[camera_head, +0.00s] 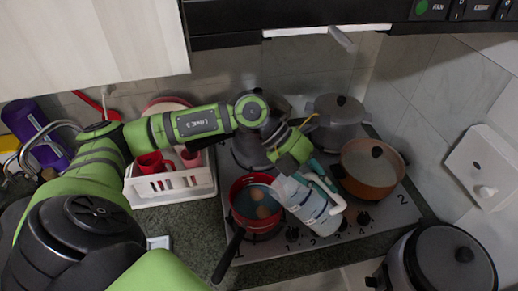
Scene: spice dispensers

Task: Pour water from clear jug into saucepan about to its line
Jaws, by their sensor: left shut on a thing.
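The clear jug (308,204) has a pale teal handle and lies tilted over the hob, its mouth end at the right rim of the red saucepan. The saucepan (238,221) stands on the front left of the hob, its dark handle pointing to the front. Bluish water and brown, egg-like things (262,206) show inside it; its line cannot be made out. My left gripper (308,164) is shut on the jug's handle, above and to the right of the saucepan. Its fingers are partly hidden. My right gripper is not in view.
A lidded brown pot (370,170) stands close right of the jug, and a grey lidded pot (338,120) behind. A white dish rack (172,193) with red cups is left of the hob. A rice cooker (450,262) stands front right. The range hood hangs above.

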